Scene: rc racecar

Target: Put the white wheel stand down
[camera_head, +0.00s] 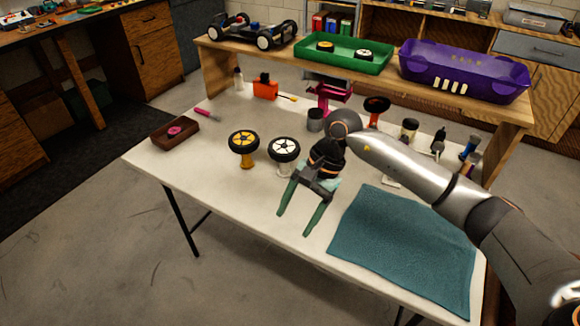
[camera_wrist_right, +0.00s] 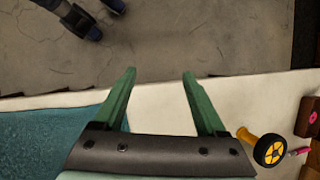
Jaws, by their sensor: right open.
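The white wheel stand (camera_head: 284,168) stands upright on the white table and carries a black wheel with a white hub (camera_head: 284,149). The yellow wheel stand (camera_head: 246,162) stands upright to its left with a yellow-hubbed wheel; it also shows at the right of the right wrist view (camera_wrist_right: 270,150). My right gripper (camera_head: 294,222) is open and empty, its green fingers spread near the table's front edge, in front and slightly right of the white stand and apart from it. The white stand does not show in the wrist view. My left gripper is out of view.
A teal towel (camera_head: 400,250) covers the table's front right. A brown tray (camera_head: 175,134) sits at the left end. A raised wooden shelf (camera_head: 300,75) behind holds a car chassis (camera_head: 246,32), a green tray (camera_head: 310,58) and a purple bin (camera_head: 465,85). Bottles and tools stand below it.

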